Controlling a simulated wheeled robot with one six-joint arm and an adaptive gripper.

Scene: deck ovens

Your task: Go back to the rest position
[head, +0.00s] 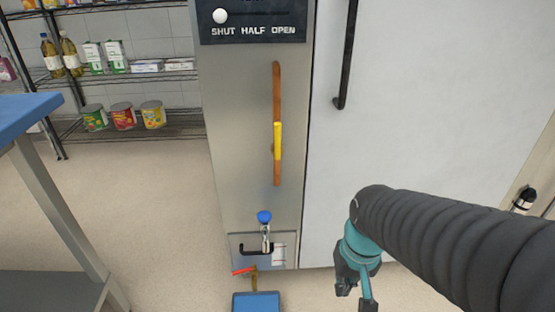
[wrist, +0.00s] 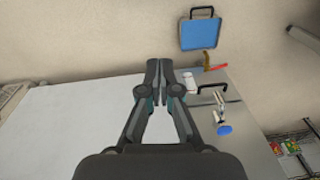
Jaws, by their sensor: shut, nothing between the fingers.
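My gripper (head: 350,288) is at the lower right of the head view, in front of the bottom of a white panel (head: 420,120). In the wrist view my gripper (wrist: 172,76) points away from the camera, fingers together and nothing between them. It touches nothing that I can make out. My dark ribbed arm comes in from the right and hides part of the panel.
A steel column (head: 235,150) carries an orange-brown bar with a yellow band (head: 278,142), a blue-knobbed valve (head: 264,217) and a black handle (head: 256,250). A blue pan (head: 256,303) is below. A blue-topped table (head: 30,105) is left; shelves (head: 150,66) stand behind.

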